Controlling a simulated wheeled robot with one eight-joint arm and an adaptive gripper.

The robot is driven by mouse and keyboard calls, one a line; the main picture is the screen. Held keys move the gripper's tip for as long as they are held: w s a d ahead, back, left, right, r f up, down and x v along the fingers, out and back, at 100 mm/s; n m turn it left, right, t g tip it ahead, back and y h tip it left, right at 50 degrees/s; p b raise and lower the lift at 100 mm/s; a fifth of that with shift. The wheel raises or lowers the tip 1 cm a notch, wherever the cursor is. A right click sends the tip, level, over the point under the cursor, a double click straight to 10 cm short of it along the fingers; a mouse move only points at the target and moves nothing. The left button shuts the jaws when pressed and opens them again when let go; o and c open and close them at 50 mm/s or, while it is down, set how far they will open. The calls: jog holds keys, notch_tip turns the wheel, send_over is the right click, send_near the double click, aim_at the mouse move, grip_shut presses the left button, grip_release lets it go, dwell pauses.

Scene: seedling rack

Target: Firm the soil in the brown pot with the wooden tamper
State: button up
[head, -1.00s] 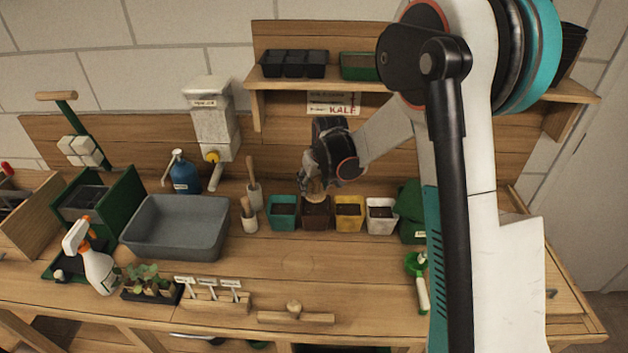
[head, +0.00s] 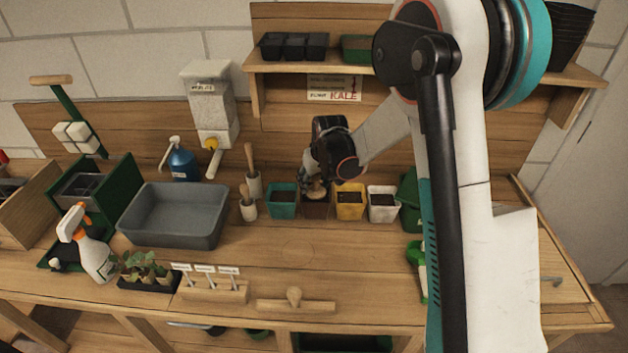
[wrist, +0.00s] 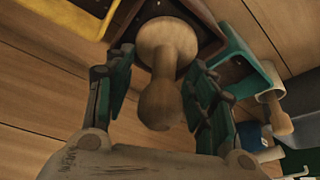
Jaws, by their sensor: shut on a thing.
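The wooden tamper (head: 316,191), a pale handle with a round disc end, is in my gripper (head: 311,181). In the wrist view the tamper (wrist: 166,42) stands between the two green-padded fingers of my gripper (wrist: 160,86), its disc pointing away from me. The fingers are shut on it. The brown pot (head: 315,210) stands in the row between a teal and a yellow pot. The tamper's disc is at the brown pot's mouth and covers most of its soil; I cannot tell if it touches. The brown pot also shows behind the disc in the wrist view (wrist: 203,27).
The teal pot (head: 282,205) is close on the left, the yellow pot (head: 349,207) and white pot (head: 382,209) on the right. Two white holders with wooden-handled tools stand left of the teal pot. A grey basin (head: 175,225) is farther left. The bench front is clearer.

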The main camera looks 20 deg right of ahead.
jog(key=shift+f+b, duration=0.5)
jog(key=shift+f, duration=0.1)
dwell(3.6)
dwell(0.5)
jog(key=shift+r+p, duration=2.6)
jog(key=shift+r, duration=1.75)
